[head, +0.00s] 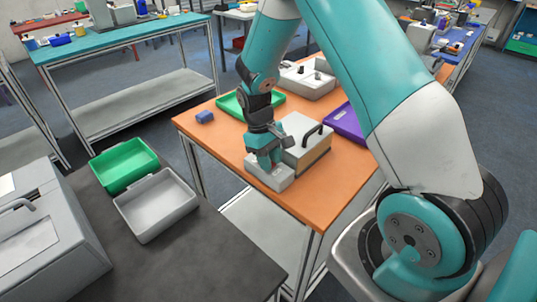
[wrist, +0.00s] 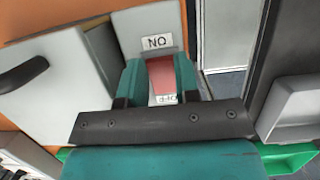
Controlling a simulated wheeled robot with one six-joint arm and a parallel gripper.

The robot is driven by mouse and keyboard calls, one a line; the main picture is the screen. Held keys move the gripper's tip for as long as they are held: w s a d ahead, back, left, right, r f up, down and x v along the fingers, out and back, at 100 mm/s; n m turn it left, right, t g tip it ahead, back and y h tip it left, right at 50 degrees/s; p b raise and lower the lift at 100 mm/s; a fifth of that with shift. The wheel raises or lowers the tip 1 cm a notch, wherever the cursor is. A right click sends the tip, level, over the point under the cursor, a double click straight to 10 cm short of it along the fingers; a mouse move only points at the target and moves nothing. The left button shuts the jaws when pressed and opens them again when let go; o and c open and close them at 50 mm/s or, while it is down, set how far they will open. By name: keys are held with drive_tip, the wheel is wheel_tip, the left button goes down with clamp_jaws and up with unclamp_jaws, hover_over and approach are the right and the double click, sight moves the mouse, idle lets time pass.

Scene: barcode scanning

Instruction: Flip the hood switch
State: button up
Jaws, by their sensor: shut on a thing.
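The hood (head: 309,141) is a pale box with a black handle on the orange table (head: 210,138). The pale switch box (head: 276,183) sits beside it near the table's front edge. In the wrist view the red switch (wrist: 163,75) stands on the pale switch box (wrist: 146,22), between an ON label (wrist: 157,42) and a partly hidden OFF label (wrist: 166,98). My gripper (head: 268,160) points down over the switch box. Its teal fingers (wrist: 162,80) are shut on the red switch, one on each side. I cannot tell which way the switch is tipped.
Green (head: 270,98), white (head: 309,91) and purple (head: 343,122) trays and a small blue block (head: 205,117) lie around the hood. Green (head: 125,163) and white (head: 156,205) bins stand on the dark table at left, beside a grey machine (head: 45,250).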

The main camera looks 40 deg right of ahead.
drive_tip(key=o, duration=0.9)
drive_tip(key=b+v, duration=0.2)
drive_tip(key=v, duration=1.5)
drive_tip(key=shift+w+a+r+b, duration=0.1)
drive_tip(key=shift+w+r+b, duration=0.1)
drive_tip(key=shift+b, duration=0.15)
drive_tip(key=shift+s, duration=0.15)
drive_tip(key=s+a+r+n+t+y, duration=0.1)
drive_tip(key=s+a, duration=0.4)
drive_tip(key=s, duration=0.3)
drive_tip(key=s+a+r+n+t+y, duration=0.1)
drive_tip(key=s+a+r+n+y, duration=0.1)
drive_tip(key=s+a, duration=0.4)
drive_tip(key=s+a+r+n+t+y, duration=0.1)
drive_tip(key=s+a, duration=0.4)
drive_tip(key=s, duration=0.5)
drive_tip(key=shift+s+a+r+n+y, duration=0.15)
drive_tip(key=shift+s+a+n+y, duration=0.25)
